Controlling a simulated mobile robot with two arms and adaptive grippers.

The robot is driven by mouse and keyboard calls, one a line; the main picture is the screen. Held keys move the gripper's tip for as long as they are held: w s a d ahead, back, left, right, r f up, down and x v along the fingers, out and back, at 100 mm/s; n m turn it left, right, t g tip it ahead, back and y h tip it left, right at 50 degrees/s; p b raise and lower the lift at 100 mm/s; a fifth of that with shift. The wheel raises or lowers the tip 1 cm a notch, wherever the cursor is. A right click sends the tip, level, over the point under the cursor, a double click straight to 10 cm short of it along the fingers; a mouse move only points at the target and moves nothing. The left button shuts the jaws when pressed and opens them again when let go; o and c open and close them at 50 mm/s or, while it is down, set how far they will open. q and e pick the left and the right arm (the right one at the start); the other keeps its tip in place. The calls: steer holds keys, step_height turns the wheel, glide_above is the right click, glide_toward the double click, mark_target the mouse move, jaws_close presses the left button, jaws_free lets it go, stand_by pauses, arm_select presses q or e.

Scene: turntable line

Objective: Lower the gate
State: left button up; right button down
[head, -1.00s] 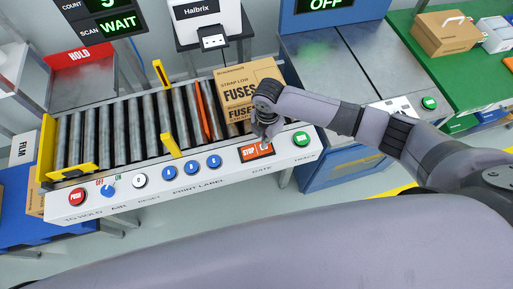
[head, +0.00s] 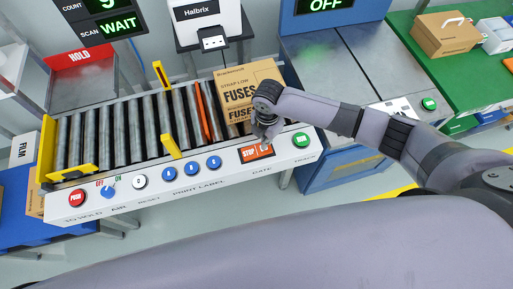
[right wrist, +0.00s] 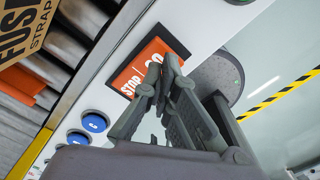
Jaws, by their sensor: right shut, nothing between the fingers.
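An orange bar (head: 202,112), which looks like the gate, stands up across the rollers left of the carton. The orange STOP switch (head: 250,154) sits on the white front panel above the GATE label. It also shows in the right wrist view (right wrist: 142,75). My right gripper (head: 266,136) is shut and empty, with its fingertips over the right part of this switch and hiding some of its lettering. In the right wrist view the closed fingertips (right wrist: 160,84) are over the switch; whether they touch it I cannot tell. My left gripper is not in view.
A FUSES carton (head: 236,92) stands on the roller conveyor (head: 120,130) right behind my right gripper. Blue print buttons (head: 191,167) are left of the switch. A green button (head: 301,140) is to its right. Yellow posts (head: 171,146) flank the rollers.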

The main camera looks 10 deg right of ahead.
steer(key=shift+f+b, duration=0.85)
steer(key=shift+f, duration=0.65)
stand_by(0.7)
step_height(320, 180, up, 7)
steer(key=p, duration=0.7)
steer(key=shift+r, duration=0.1)
stand_by(0.3)
